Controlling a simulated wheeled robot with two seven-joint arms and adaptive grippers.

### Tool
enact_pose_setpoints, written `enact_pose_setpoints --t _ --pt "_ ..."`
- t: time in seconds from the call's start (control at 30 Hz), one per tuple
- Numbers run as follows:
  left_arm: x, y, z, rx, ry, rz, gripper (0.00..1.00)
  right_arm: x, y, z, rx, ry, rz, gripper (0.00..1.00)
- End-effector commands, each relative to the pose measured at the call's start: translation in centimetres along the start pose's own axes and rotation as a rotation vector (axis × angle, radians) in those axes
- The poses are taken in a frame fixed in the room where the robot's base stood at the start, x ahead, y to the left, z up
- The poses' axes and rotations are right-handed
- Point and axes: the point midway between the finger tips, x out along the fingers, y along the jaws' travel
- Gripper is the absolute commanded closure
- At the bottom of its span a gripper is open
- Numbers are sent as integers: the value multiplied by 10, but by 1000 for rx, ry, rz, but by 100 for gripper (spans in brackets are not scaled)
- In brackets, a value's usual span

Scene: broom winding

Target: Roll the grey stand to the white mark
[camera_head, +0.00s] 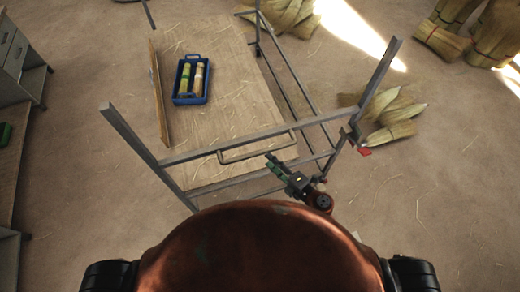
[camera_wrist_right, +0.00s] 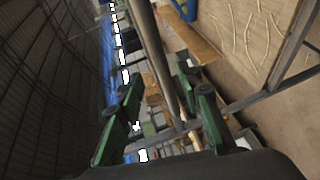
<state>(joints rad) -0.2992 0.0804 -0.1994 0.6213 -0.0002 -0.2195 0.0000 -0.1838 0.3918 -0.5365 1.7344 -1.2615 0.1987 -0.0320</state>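The grey stand (camera_head: 228,145) is a metal frame around a wooden board, just in front of me in the head view. A bent grey handle (camera_head: 258,150) sits on its near crossbar. My right gripper (camera_head: 273,162) is just below the handle's right part, pointing at it. In the right wrist view, the green fingers of my right gripper (camera_wrist_right: 165,115) are apart, with a grey bar (camera_wrist_right: 168,60) running between them in the picture. I cannot tell whether they touch it. My left gripper is out of view. I see no clear white mark on the floor.
A blue tray (camera_head: 187,99) with two straw bundles lies on the board. Loose straw bundles (camera_head: 390,115) lie on the floor right of the stand, with more at the top right. A grey cabinet (camera_head: 14,50) stands at the left. Floor between stand and cabinet is clear.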

Motion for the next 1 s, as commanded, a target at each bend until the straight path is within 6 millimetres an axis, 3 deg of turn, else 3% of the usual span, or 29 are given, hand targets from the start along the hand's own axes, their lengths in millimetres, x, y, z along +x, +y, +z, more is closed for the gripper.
enact_pose_setpoints --t 0.3,0.5,0.83,1.0 --pt "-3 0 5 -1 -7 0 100 48 1 0 2 0 2 67" --pt "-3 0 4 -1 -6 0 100 69 0 0 2 -1 2 67" --pt "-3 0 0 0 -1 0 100 73 -1 0 2 -1 0 67" --pt "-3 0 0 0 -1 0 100 73 -1 0 2 -1 0 77"
